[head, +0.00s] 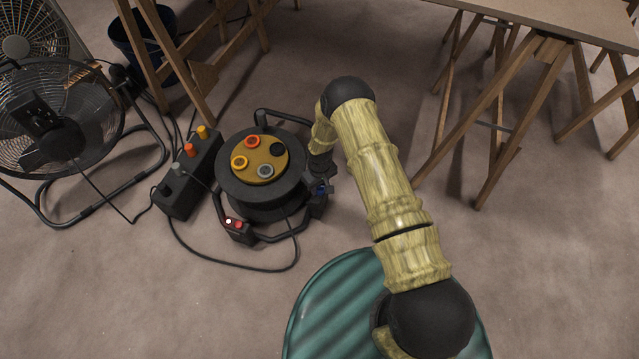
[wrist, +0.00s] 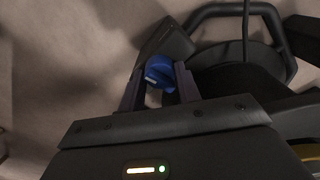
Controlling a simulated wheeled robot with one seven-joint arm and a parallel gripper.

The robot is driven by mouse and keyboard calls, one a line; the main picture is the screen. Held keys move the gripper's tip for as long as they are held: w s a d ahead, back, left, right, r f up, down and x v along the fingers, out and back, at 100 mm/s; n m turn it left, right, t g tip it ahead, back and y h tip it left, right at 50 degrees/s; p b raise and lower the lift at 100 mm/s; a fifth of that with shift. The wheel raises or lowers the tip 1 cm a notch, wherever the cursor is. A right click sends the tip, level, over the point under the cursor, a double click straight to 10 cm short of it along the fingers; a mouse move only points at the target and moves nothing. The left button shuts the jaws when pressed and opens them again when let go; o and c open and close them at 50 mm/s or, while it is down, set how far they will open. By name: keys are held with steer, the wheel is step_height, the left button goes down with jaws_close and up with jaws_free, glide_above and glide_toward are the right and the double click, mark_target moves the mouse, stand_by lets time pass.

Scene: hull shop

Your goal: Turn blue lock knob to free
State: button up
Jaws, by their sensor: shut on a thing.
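The blue lock knob (wrist: 159,72) sits between my gripper's fingers in the wrist view, on a dark block at the side of the cable reel. My gripper (wrist: 160,84) is shut on the knob. In the head view a small part of the blue knob (head: 321,189) shows at the right side of the reel (head: 232,199). My arm comes down over that side and hides most of the knob and the gripper. The knob's exact turn angle cannot be told.
The reel's yellow top holds several sockets. A power strip (head: 188,178) with coloured plugs lies left of the reel, with cables (head: 250,268) on the floor. A fan (head: 50,125) stands at far left. Wooden trestles (head: 500,110) stand at right.

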steer(key=n+p, duration=0.1)
steer(key=n, duration=0.2)
steer(key=shift+d+n, duration=0.1)
steer(key=shift+n, duration=2)
steer(key=o, duration=1)
steer(key=shift+c, duration=0.2)
steer(key=shift+r+p, duration=0.5)
steer(key=shift+r, duration=0.15)
step_height(320, 180, up, 16)
steer(key=p, duration=0.6)
